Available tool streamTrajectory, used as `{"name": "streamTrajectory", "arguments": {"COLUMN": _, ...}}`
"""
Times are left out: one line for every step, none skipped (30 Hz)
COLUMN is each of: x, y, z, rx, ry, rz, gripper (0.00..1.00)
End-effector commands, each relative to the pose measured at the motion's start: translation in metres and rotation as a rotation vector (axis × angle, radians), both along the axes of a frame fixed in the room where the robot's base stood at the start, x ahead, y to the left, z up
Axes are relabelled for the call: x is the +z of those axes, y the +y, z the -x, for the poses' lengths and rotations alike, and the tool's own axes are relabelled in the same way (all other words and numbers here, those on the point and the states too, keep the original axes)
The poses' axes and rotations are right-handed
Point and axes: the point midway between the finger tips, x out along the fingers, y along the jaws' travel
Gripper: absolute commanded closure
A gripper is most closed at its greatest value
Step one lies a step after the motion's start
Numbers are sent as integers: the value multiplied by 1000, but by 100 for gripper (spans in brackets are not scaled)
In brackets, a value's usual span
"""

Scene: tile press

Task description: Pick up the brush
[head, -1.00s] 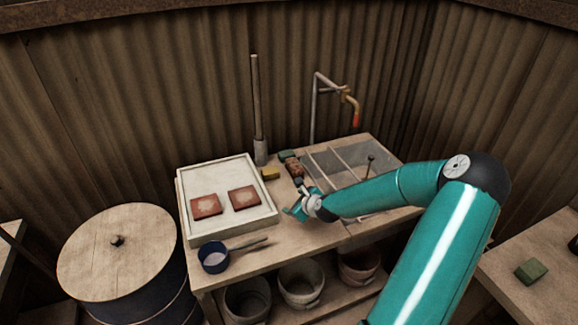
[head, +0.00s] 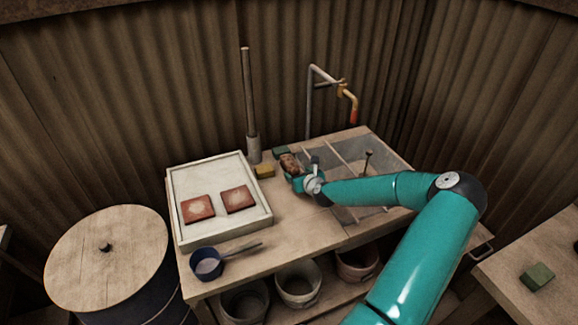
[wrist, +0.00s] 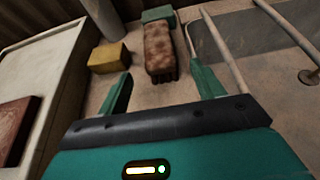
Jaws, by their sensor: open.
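The brush (head: 290,162) is a brown, worn block with dark bristles at its near end. It lies on the workbench between the white tray and the sink. In the wrist view the brush (wrist: 159,50) is ahead of my gripper (wrist: 163,88), roughly between the lines of its two fingers and beyond their tips. My gripper (head: 300,178) is open and empty, close to the near end of the brush in the head view. In the head view my gripper partly hides the near end of the brush.
A yellow block (wrist: 108,57) lies left of the brush and a green block (wrist: 158,14) touches or nearly touches its far end. A white tray (head: 226,240) with two red tiles is at left. The sink (head: 375,165) with rails is at right. A blue pan (head: 208,262) lies in front.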

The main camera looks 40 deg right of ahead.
Motion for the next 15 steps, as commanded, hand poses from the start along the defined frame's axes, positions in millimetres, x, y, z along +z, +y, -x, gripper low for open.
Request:
{"name": "streamTrajectory", "arguments": {"x": -3, "y": -1, "z": -9, "rx": 3, "ry": -1, "rz": 1, "gripper": 33}}
{"name": "streamTrajectory", "arguments": {"x": -5, "y": -2, "z": -12, "rx": 4, "ry": 0, "rz": 2, "gripper": 33}}
{"name": "streamTrajectory", "arguments": {"x": -7, "y": -3, "z": -16, "rx": 3, "ry": 1, "rz": 2, "gripper": 33}}
{"name": "streamTrajectory", "arguments": {"x": -8, "y": -4, "z": -18, "rx": 3, "ry": 0, "rz": 1, "gripper": 33}}
{"name": "streamTrajectory", "arguments": {"x": -8, "y": -5, "z": -20, "rx": 3, "ry": 0, "rz": 1, "gripper": 33}}
{"name": "streamTrajectory", "arguments": {"x": -9, "y": -5, "z": -22, "rx": 4, "ry": 0, "rz": 2, "gripper": 33}}
{"name": "streamTrajectory", "arguments": {"x": -9, "y": -6, "z": -25, "rx": 4, "ry": -1, "rz": 2, "gripper": 33}}
{"name": "streamTrajectory", "arguments": {"x": -10, "y": -7, "z": -27, "rx": 4, "ry": 0, "rz": 3, "gripper": 33}}
{"name": "streamTrajectory", "arguments": {"x": -11, "y": -8, "z": -31, "rx": 6, "ry": 0, "rz": 3, "gripper": 33}}
{"name": "streamTrajectory", "arguments": {"x": -12, "y": -9, "z": -35, "rx": 6, "ry": 0, "rz": 3, "gripper": 33}}
{"name": "streamTrajectory", "arguments": {"x": -14, "y": -10, "z": -39, "rx": 7, "ry": 0, "rz": 3, "gripper": 33}}
{"name": "streamTrajectory", "arguments": {"x": -16, "y": -13, "z": -45, "rx": 6, "ry": 1, "rz": 4, "gripper": 33}}
{"name": "streamTrajectory", "arguments": {"x": -18, "y": -14, "z": -50, "rx": 7, "ry": 1, "rz": 3, "gripper": 33}}
{"name": "streamTrajectory", "arguments": {"x": -19, "y": -16, "z": -54, "rx": 6, "ry": 0, "rz": 5, "gripper": 33}}
{"name": "streamTrajectory", "arguments": {"x": -22, "y": -18, "z": -60, "rx": 6, "ry": 0, "rz": 3, "gripper": 33}}
